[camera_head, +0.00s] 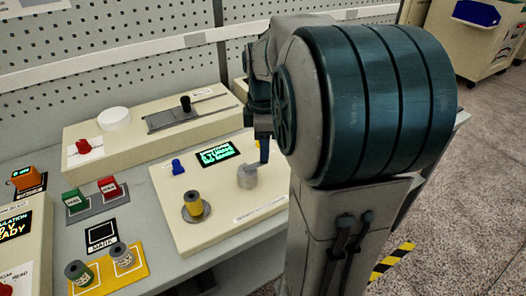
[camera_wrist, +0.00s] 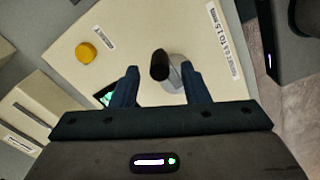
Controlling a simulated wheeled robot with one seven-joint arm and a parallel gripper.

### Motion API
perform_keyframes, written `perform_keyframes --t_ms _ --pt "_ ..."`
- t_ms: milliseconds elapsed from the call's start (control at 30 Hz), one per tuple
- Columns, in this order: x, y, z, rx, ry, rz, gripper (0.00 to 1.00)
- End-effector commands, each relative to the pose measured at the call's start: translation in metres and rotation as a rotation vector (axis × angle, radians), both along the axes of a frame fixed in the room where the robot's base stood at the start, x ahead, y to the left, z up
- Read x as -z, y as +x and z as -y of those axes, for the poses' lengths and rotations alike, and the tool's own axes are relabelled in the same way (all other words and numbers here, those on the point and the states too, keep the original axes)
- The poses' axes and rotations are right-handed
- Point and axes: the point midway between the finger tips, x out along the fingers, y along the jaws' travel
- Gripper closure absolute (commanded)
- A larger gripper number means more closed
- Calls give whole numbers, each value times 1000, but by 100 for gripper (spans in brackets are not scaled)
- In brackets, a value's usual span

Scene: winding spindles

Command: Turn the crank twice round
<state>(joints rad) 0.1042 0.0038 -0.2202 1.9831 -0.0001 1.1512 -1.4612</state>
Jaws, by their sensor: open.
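The crank shows in the wrist view as a dark upright knob (camera_wrist: 160,65) beside a grey cylinder (camera_wrist: 175,78) on a cream winder box. In the head view the grey cylinder (camera_head: 247,178) stands near the right end of that box, and the knob is hidden there by my arm. My gripper (camera_wrist: 160,85) is open, with one dark finger on each side of the knob and gaps visible on both sides. In the head view one finger (camera_head: 264,152) shows just above the cylinder. I cannot tell how high the fingertips are against the knob.
The winder box (camera_head: 172,220) also carries a yellow spool (camera_head: 194,205), a blue knob (camera_head: 178,167) and a lit screen (camera_head: 217,154). More spools stand on a yellow mat (camera_head: 133,272) at front left. A long box (camera_head: 150,145) lies behind.

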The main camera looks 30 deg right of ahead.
Motion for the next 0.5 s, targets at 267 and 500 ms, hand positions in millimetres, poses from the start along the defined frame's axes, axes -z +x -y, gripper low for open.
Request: perform_keyframes --t_ms 267,500 --pt "24 0 0 1 0 0 59" --pt "25 0 0 1 1 0 59"
